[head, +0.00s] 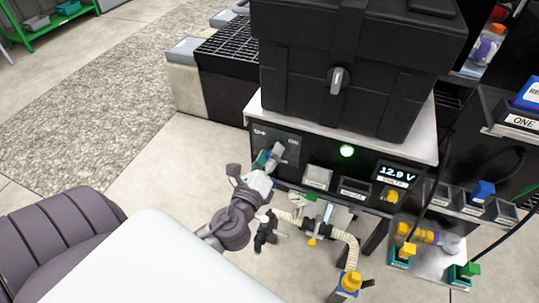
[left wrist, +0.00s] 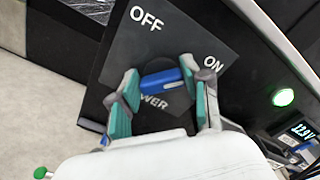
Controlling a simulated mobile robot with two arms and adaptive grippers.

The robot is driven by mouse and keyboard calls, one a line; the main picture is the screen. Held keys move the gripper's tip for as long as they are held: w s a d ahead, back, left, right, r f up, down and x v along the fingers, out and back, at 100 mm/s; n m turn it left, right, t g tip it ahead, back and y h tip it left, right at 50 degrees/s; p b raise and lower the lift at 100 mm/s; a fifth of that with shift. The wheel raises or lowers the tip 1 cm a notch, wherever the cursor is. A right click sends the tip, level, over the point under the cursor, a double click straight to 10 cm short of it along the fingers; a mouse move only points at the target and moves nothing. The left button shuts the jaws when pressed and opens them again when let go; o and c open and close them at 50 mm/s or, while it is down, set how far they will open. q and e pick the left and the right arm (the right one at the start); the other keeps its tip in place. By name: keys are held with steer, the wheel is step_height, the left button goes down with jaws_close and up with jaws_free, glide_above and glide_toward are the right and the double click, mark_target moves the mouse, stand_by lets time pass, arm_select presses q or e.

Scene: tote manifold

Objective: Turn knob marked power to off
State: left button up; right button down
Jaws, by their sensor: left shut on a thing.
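The power knob (left wrist: 160,81) has a blue handle on a dark plate (left wrist: 190,38) marked OFF at upper left, ON at right and partly hidden POWER below. The handle lies nearly level in the left wrist view, its right end toward ON. My left gripper (left wrist: 165,95) has its teal-padded fingers on both sides of the knob and is shut on it. In the head view the left gripper (head: 266,162) reaches the panel's left end and covers much of the knob. My right gripper is not in view.
A green lamp (head: 347,151) is lit beside a display (head: 396,173) reading 12.9 V. A black case (head: 350,60) with a grey knob stands above the panel. Cream hoses and valves (head: 345,245) hang below.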

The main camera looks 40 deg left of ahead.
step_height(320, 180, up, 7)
steer(key=b, duration=0.2)
arm_select(q)
steer(key=shift+f+n+p, duration=0.15)
steer(key=shift+n+p, duration=0.3)
steer(key=shift+n, duration=2.5)
steer(key=shift+f+n+p, duration=0.2)
steer(key=shift+n+p, duration=0.2)
steer(key=shift+n, duration=2.6)
steer(key=shift+f+n+p, duration=0.15)
steer(key=shift+n+p, duration=0.3)
steer(key=shift+n, duration=2.5)
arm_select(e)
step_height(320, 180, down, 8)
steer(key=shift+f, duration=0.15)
arm_select(q)
steer(key=o, duration=1.2)
steer(key=shift+c, duration=0.2)
